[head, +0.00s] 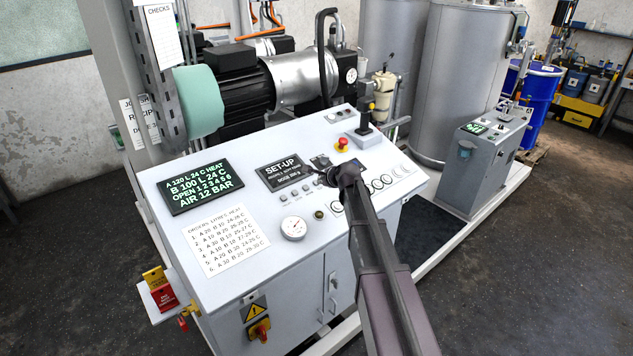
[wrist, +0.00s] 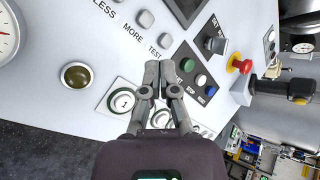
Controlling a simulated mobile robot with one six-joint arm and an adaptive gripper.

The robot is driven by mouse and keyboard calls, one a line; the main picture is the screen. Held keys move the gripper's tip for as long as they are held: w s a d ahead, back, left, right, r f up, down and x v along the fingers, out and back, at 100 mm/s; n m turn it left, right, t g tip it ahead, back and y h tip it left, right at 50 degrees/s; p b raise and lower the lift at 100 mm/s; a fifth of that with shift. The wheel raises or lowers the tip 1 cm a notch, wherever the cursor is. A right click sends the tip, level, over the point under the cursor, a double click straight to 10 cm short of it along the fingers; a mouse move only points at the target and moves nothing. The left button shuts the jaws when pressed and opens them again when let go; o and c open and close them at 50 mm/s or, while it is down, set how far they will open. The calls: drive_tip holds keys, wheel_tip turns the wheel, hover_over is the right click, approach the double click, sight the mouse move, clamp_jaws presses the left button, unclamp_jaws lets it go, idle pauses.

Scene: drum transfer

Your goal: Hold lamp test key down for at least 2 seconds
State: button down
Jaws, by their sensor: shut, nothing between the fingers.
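The key marked TEST (wrist: 165,41) is a small grey square key on the sloping white console (head: 240,185). It is the last in a row with the MORE key (wrist: 145,18). My gripper (wrist: 159,66) is shut and empty, its fingertips together just below the TEST key in the wrist view, over the panel. The tips appear beside the key rather than on it; I cannot tell their height above the panel. In the head view my gripper (head: 325,175) reaches over the console's middle and hides part of the controls there.
A red stop button (wrist: 241,64) and joystick (head: 363,120) stand up at the console's far right. Green, white and blue buttons (wrist: 201,80) lie right of the fingertips, ringed buttons (wrist: 122,100) below-left. The SET-UP display (head: 284,172) and gauge (head: 293,228) are near.

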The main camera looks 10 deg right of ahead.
drive_tip(key=w+d+r+m+t, duration=0.2)
drive_tip(key=w+r+m, duration=0.1)
drive_tip(key=w+m, duration=0.2)
drive_tip(key=shift+w+d+r, duration=0.15)
drive_tip(key=shift+w, duration=0.65)
drive_tip(key=f+b, duration=0.2)
drive_tip(key=w+a+f+b, duration=0.1)
drive_tip(key=f+b, duration=0.2)
drive_tip(key=w+f+b, duration=0.1)
drive_tip(key=f+b, duration=0.2)
drive_tip(key=shift+w+a+f, duration=0.2)
drive_tip(key=shift+a, duration=0.05)
drive_tip(key=shift+f, duration=0.25)
idle(1.3)
drive_tip(key=shift+w+a+f+b, duration=0.1)
drive_tip(key=shift+w+f+b, duration=0.05)
drive_tip(key=shift+b, duration=0.3)
